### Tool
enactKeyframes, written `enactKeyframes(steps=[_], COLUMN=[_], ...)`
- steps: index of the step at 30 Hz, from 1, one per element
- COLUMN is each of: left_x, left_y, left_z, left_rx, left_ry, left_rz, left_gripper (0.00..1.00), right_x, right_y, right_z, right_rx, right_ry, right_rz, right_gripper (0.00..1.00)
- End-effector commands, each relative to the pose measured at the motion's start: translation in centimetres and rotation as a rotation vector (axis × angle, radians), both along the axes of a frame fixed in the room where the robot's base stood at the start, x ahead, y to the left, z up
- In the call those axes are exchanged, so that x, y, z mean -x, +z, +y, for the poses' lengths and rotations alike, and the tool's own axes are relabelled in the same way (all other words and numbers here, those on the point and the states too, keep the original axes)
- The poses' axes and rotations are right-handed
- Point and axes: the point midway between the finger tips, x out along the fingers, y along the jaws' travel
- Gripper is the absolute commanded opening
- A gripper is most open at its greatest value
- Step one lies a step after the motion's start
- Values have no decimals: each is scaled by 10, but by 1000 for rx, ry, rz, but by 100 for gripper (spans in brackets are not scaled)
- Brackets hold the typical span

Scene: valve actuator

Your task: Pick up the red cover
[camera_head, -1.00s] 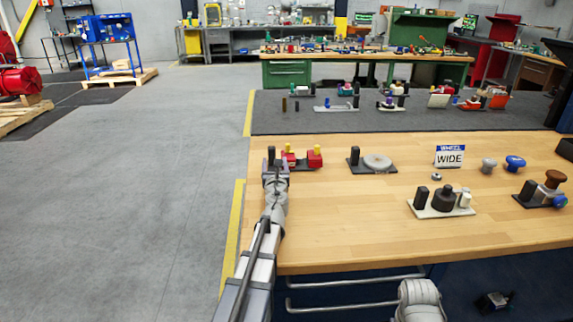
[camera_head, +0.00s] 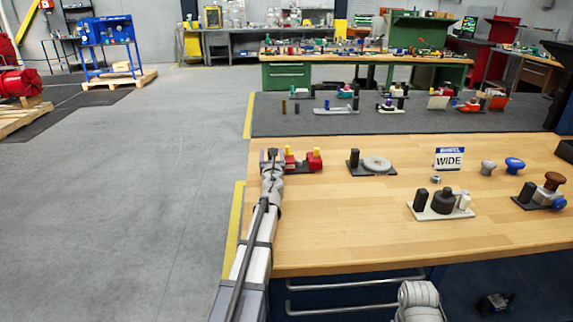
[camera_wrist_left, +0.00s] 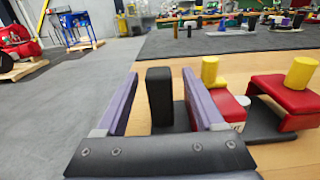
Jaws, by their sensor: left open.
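A red assembly with yellow knobs stands at the table's left edge in the head view. In the left wrist view it shows as two red parts, a nearer-left one (camera_wrist_left: 228,108) with a yellow knob (camera_wrist_left: 209,70) and a block-like cover (camera_wrist_left: 283,92) with another yellow knob (camera_wrist_left: 301,72). It also shows in the head view (camera_head: 314,162). My left gripper (camera_head: 268,155) is open, just left of the red parts. In the left wrist view, a black post (camera_wrist_left: 160,98) appears between its fingers, with no visible contact.
The wooden table front (camera_head: 340,235) is clear. Its left edge lies beside my left arm.

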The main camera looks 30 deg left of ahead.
Motion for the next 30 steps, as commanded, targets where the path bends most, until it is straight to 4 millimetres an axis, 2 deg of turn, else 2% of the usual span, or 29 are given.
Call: enactKeyframes(steps=[6,24,30], left_x=[0,0,0], left_y=[0,0,0], left_z=[0,0,0], left_rx=[0,0,0], left_ry=[0,0,0], left_rz=[0,0,0], left_gripper=[69,1,0], right_x=[0,0,0], right_y=[0,0,0], right_z=[0,0,0], right_rx=[0,0,0], right_ry=[0,0,0], right_rz=[0,0,0], right_gripper=[50,50,50])
